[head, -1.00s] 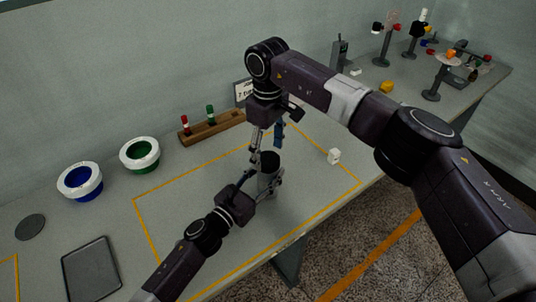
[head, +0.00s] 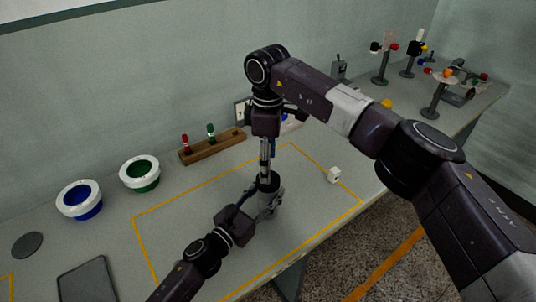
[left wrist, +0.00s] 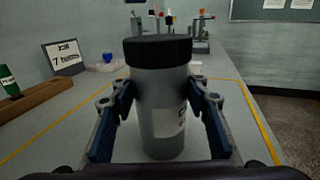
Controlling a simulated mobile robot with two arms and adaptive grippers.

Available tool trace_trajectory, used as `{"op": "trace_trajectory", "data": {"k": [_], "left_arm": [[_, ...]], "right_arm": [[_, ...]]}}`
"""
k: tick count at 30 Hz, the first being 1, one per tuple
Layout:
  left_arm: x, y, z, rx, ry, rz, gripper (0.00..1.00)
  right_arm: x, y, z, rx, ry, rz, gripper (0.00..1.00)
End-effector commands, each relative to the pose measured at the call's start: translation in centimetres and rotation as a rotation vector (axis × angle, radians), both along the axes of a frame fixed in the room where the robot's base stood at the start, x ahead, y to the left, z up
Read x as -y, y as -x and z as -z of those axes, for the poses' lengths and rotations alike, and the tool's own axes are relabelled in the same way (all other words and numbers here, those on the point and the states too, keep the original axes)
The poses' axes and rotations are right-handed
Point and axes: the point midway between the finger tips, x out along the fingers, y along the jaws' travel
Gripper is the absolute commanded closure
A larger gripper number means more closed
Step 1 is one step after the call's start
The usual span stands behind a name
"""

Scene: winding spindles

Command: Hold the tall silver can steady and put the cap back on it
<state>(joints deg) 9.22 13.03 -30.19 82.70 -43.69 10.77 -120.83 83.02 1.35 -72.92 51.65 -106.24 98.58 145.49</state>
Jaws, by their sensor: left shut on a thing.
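The tall silver can (left wrist: 163,115) stands upright on the bench, with a pale label on its side. The black ribbed cap (left wrist: 158,50) sits on its top and looks level in the left wrist view. In the head view the cap (head: 268,181) is the dark top of the can (head: 265,203). My left gripper (head: 262,207) is shut on the can's body, one finger on each side in the left wrist view (left wrist: 163,100). My right gripper (head: 266,168) points down over the cap; its fingers overlap edge-on, so their opening and any contact are unclear. It does not show in the left wrist view.
A wooden rack (head: 211,146) with red and green spindles stands behind, left of a small sign. Two white-rimmed bowls, blue (head: 79,200) and green (head: 140,174), stand at left. A small white cube (head: 334,175) lies right of the can. Bench around the can is clear.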

Motion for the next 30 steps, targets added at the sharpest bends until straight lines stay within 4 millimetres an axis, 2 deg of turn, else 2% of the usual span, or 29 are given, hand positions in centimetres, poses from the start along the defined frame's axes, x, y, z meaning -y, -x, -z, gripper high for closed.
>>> {"op": "trace_trajectory", "data": {"k": [30], "left_arm": [[0.0,0.0,0.1,-0.001,-0.001,-0.001,1.00]], "right_arm": [[0.0,0.0,-1.5,-0.001,0.002,-1.724,0.39]]}}
